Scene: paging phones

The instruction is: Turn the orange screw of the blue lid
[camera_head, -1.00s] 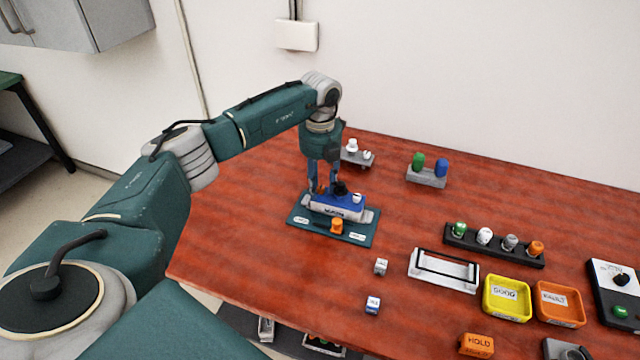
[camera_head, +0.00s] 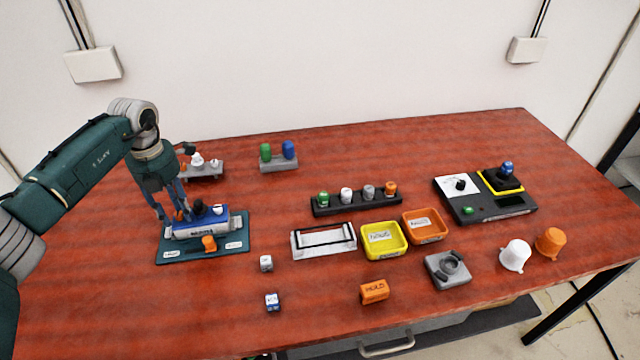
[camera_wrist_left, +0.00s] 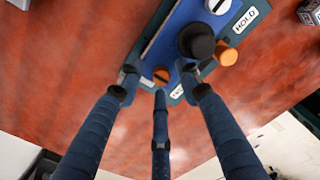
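The blue lid (camera_head: 208,227) lies on a pale box that stands on a teal board (camera_head: 172,254) at the left of the table. The orange screw (camera_wrist_left: 161,75) is at one end of the lid and has a slot; it shows small in the head view (camera_head: 180,216). A black knob (camera_wrist_left: 196,41) and a white screw (camera_wrist_left: 217,6) also stand on the lid. My left gripper (camera_head: 172,215) points down at the lid's left end. In the left wrist view its three fingers (camera_wrist_left: 160,78) are spread around the orange screw, with gaps visible. My right gripper is out of view.
An orange knob (camera_head: 209,243) stands at the board's front. Behind are a grey rack (camera_head: 206,172) with white pieces and a holder (camera_head: 280,165) with green and blue pegs.

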